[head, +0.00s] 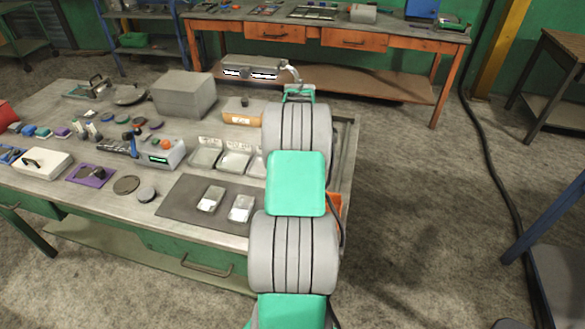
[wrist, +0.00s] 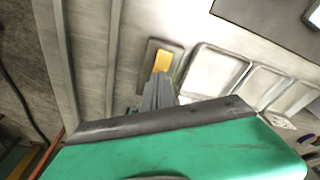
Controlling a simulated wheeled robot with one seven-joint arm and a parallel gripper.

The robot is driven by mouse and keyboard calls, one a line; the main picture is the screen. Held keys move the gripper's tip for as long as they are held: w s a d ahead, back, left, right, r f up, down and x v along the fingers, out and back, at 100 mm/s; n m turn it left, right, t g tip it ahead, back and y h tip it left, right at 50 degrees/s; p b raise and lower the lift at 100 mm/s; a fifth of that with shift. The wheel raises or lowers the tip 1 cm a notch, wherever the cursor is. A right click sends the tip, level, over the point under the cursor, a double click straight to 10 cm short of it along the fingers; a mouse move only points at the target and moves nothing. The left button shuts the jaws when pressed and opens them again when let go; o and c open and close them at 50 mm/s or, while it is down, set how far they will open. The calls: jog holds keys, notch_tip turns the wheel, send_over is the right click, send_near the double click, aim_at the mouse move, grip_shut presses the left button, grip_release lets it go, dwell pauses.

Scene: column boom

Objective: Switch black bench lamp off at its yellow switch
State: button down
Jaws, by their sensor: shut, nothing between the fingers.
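The yellow switch (wrist: 162,60) shows in the wrist view on a small dark grey-brown base (wrist: 149,57). My gripper (wrist: 161,76) is shut and empty. Its fingertips overlap the lower edge of the switch in the picture; I cannot tell whether they touch it. In the head view, a lamp head (head: 250,68) with bright lit strips stands out above the far side of the bench, at the end of a jointed arm. It looks greyish there. My arm hides the gripper and the switch in the head view.
Metal trays (wrist: 215,72) lie right of the switch. A dark mat (head: 178,203) with two clear containers, a grey box (head: 184,94) and a small tan box (head: 243,112) are left of my arm. The floor (head: 420,220) to the right is mostly clear.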

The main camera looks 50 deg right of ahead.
jog(key=shift+f, duration=0.5)
jog(key=shift+r+p, duration=1.7)
jog(key=shift+r, duration=1.95)
jog(key=shift+f, duration=0.1)
